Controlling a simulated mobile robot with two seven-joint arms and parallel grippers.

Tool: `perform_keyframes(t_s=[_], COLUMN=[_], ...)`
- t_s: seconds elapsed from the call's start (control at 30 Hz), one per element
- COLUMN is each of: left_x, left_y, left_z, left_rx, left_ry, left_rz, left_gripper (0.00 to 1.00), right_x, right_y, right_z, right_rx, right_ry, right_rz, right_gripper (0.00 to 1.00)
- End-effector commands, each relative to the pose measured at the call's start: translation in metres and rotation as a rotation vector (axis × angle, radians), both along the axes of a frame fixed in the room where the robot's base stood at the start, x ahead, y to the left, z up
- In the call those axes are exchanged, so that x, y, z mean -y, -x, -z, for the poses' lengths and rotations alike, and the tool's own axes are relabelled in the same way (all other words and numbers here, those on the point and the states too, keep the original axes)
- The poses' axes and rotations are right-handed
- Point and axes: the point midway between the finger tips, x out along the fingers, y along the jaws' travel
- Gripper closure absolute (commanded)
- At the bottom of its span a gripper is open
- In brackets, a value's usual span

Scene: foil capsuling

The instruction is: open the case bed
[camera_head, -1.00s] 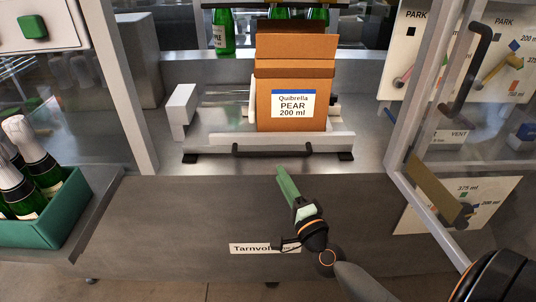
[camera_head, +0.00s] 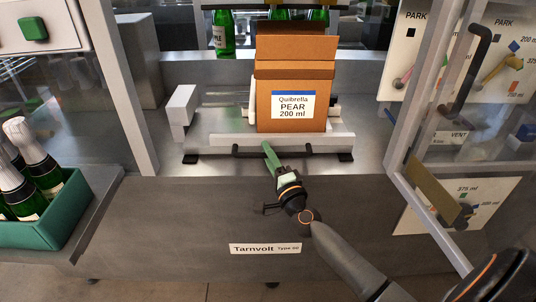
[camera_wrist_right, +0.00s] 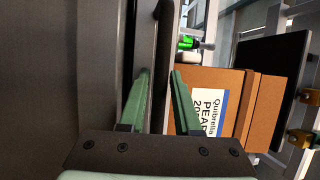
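The case bed (camera_head: 215,143) is a grey metal platform with a black bar handle (camera_head: 300,150) along its front edge. An orange-brown carton (camera_head: 264,100) marked "Quibrella PEAR 200 ml" stands upright on it. My right gripper (camera_head: 267,148) is at the middle of the handle, its green fingers pointing toward the bed. In the right wrist view, the right gripper (camera_wrist_right: 158,85) is open. My left gripper is not in view.
A green crate (camera_head: 72,205) of bottles stands at the left. A clear door panel with a black handle (camera_head: 470,65) stands open at the right. Metal posts flank the opening.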

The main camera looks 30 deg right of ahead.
Motion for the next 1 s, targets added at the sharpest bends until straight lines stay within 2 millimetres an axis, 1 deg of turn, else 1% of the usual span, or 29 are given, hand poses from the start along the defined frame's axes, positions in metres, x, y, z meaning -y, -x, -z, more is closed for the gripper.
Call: perform_keyframes(t_s=[0.03,0.27,1.0], left_x=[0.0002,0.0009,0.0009], left_y=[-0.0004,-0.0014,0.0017], left_z=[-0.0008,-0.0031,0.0], left_rx=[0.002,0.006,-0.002], left_ry=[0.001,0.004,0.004], left_rz=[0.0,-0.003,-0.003], left_gripper=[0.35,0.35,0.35], right_x=[0.0001,0.0,0.0], right_y=[0.0002,0.0004,0.0005], right_z=[0.0,0.0001,0.0005], right_rx=[0.0,0.0,-0.001], right_ry=[0.0,0.0,0.0], right_rz=[0.0,0.0,0.0], right_gripper=[0.75,1.0,1.0])
